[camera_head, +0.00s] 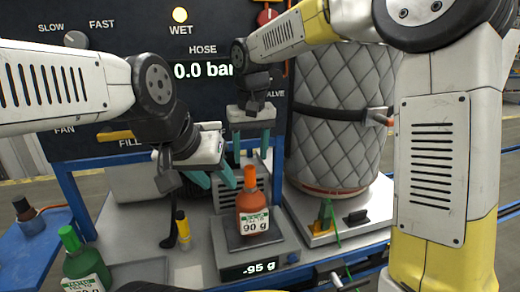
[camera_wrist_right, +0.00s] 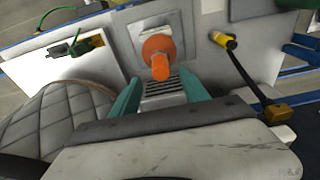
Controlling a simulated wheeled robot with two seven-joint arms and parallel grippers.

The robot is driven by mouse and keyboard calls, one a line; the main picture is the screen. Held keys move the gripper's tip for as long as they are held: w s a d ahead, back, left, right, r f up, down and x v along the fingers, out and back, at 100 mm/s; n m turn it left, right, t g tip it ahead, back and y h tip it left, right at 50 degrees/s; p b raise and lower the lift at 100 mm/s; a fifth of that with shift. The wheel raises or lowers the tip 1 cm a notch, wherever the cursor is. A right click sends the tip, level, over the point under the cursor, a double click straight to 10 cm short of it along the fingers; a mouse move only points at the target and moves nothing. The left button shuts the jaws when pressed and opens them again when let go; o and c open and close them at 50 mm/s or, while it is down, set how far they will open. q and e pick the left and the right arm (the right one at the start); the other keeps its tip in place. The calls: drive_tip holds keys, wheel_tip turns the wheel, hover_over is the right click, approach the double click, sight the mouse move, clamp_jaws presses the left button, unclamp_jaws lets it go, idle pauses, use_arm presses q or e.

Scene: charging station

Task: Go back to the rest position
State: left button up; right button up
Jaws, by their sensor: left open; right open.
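My left gripper (camera_head: 225,177) is open and empty, just to the left of and above the orange-capped bottle in the head view. My right gripper (camera_head: 250,150) is open behind and above that bottle, with its teal fingers pointing down. In the right wrist view the fingers of my right gripper (camera_wrist_right: 160,100) are apart with nothing held between them. The orange bottle (camera_head: 253,200), labelled 90 g, stands upright on the scale (camera_head: 275,243), which reads -95 g. The bottle also shows from above in the right wrist view (camera_wrist_right: 159,58).
A green bottle (camera_head: 84,262) stands at the lower left. A yellow-and-black tool (camera_head: 182,228) stands beside the scale. A quilted grey tank (camera_head: 340,120) is strapped at the right. A control panel (camera_head: 110,55) reading 0.0 bar rises behind. A blue side shelf (camera_head: 35,240) lies far left.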

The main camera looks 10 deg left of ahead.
drive_tip(key=s+d+r+m+t+y, duration=0.1)
drive_tip(key=s+d+r, duration=0.15)
drive_tip(key=d, duration=0.45)
drive_tip(key=s+d+r+m+t, duration=0.15)
drive_tip(key=s+d, duration=0.25)
drive_tip(key=d, duration=0.4)
drive_tip(key=s+d+f+m+t, duration=0.1)
drive_tip(key=s+d+t, duration=0.1)
drive_tip(key=s+d, duration=0.7)
drive_tip(key=shift+s+f+y, duration=0.3)
drive_tip(key=shift+s, duration=0.6)
drive_tip(key=shift+m+t, duration=0.25)
